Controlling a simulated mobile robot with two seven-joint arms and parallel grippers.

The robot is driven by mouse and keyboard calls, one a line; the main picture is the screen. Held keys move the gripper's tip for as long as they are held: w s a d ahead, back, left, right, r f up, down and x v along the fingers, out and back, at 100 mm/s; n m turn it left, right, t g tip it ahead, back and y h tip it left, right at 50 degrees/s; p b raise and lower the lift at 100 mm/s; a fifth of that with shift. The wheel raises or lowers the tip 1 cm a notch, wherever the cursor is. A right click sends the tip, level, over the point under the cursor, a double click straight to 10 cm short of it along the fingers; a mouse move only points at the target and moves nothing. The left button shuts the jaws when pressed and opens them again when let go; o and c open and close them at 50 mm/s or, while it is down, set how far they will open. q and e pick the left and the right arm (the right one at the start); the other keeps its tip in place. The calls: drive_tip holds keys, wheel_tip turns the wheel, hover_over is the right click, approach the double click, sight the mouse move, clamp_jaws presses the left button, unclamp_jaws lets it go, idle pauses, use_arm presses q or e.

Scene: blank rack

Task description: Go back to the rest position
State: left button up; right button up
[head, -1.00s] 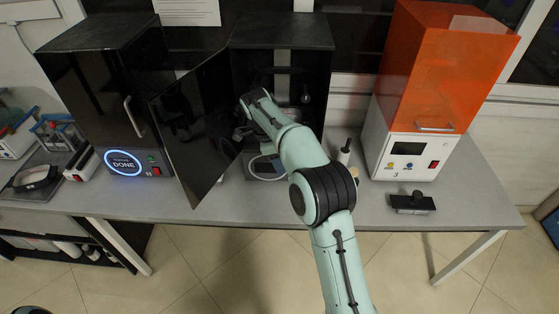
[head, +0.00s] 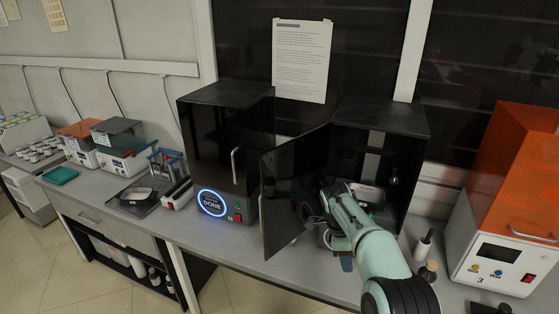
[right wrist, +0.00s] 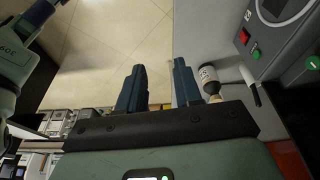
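My right arm reaches in from the lower right of the head view, in front of the open middle cabinet (head: 380,118). My right gripper (head: 346,264) shows there only in part, its blue-grey fingers low by the table's front edge. In the right wrist view the two fingers of this gripper (right wrist: 158,78) stand apart with nothing between them. They point over the tiled floor beside the table edge. The cabinet's dark door (head: 283,205) stands open to the left of my arm. My left gripper is not in view.
A shut black cabinet (head: 225,140) with a lit "DONE" ring stands left. An orange-hooded machine (head: 505,255) stands right. Trays and boxes line the far left.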

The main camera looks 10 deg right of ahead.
drive_tip(key=s+a+f+n+y, duration=0.15)
drive_tip(key=s+f+n, duration=0.25)
drive_tip(key=f, duration=0.6)
drive_tip(key=s+a+f+n+y, duration=0.1)
drive_tip(key=s+a+f+n, duration=0.25)
drive_tip(key=f, duration=0.65)
drive_tip(key=s+a+f+n+y, duration=0.2)
drive_tip(key=s+f+n, duration=0.15)
drive_tip(key=f, duration=0.65)
drive_tip(key=s+a+f+n+y, duration=0.1)
drive_tip(key=s+a+f+n, duration=0.2)
drive_tip(key=s, duration=0.6)
drive_tip(key=s+a+f+n+t+y, duration=0.1)
drive_tip(key=s+a+f+n, duration=0.2)
drive_tip(key=s, duration=0.7)
drive_tip(key=shift+a+f+n, duration=0.15)
drive_tip(key=shift+a+n, duration=0.95)
drive_tip(key=shift+a, duration=0.1)
